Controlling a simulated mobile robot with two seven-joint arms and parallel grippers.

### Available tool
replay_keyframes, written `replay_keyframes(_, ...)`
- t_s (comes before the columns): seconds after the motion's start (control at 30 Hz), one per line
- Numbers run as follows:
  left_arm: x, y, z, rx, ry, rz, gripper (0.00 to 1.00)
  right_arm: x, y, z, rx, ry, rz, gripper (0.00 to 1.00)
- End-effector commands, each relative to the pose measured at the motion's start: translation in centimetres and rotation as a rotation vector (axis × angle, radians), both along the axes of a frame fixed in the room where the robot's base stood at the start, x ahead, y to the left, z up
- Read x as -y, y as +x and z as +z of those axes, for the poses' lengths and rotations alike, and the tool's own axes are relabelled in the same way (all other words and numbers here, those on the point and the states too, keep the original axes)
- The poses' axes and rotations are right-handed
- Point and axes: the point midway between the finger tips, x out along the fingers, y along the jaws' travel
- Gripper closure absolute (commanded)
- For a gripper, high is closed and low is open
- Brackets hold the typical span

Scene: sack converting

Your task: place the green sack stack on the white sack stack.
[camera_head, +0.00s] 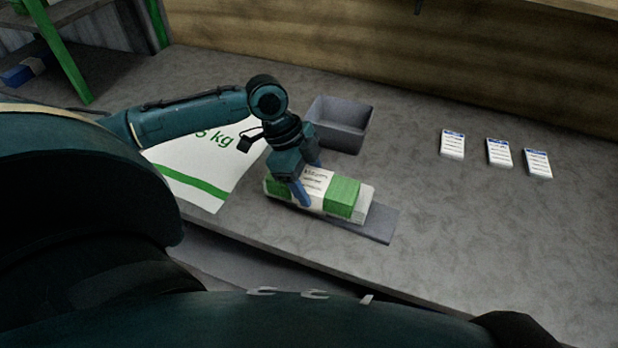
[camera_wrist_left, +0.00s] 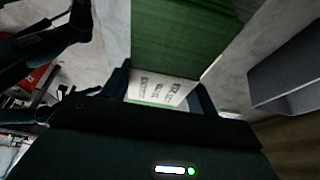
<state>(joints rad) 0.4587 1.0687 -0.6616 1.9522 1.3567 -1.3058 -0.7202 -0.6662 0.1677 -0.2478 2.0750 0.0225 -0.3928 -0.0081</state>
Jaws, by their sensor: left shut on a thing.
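The green sack stack (camera_head: 342,197), green with a white printed band, lies across the jaws of my left gripper (camera_head: 308,180), which is shut on its white band. It also fills the top middle of the left wrist view (camera_wrist_left: 185,38). The white sack stack (camera_head: 367,206) shows directly below and past the right end of the green stack, on a flat grey board (camera_head: 384,227). The green stack covers most of it. Whether the two touch along their full length I cannot tell. My right gripper is not in view.
An empty grey bin (camera_head: 340,124) stands just behind the stacks. A large white sack (camera_head: 207,172) with green print lies flat to the left. Several small white cards with blue tops (camera_head: 499,152) lie at the right. The table's right middle is clear.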

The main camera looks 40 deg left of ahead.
Motion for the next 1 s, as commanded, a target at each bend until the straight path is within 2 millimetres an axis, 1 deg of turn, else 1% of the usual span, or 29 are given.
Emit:
replay_keyframes(0.03, 0.0, 0.0, -0.1, 0.000, -0.001, 0.000, 0.71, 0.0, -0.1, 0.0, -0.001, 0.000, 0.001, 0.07)
replay_keyframes(0.07, 0.0, 0.0, -0.2, -0.001, 0.000, 0.000, 0.40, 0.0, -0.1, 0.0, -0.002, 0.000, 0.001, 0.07)
replay_keyframes(0.3, 0.0, 0.0, -0.2, -0.001, 0.000, 0.000, 0.20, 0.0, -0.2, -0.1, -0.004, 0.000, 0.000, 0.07)
replay_keyframes(0.57, 0.0, 0.0, -0.1, -0.001, 0.000, 0.000, 0.19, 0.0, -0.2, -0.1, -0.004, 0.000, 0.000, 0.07)
replay_keyframes(0.67, -0.2, 0.0, 0.6, -0.001, 0.001, 0.001, 0.19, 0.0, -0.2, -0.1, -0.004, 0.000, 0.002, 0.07)
replay_keyframes(0.77, -0.8, -0.1, 2.0, 0.001, 0.002, 0.001, 0.19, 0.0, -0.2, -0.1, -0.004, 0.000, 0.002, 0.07)
replay_keyframes(1.0, -2.8, -0.6, 6.9, 0.003, 0.003, 0.002, 0.19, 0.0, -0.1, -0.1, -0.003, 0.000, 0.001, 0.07)
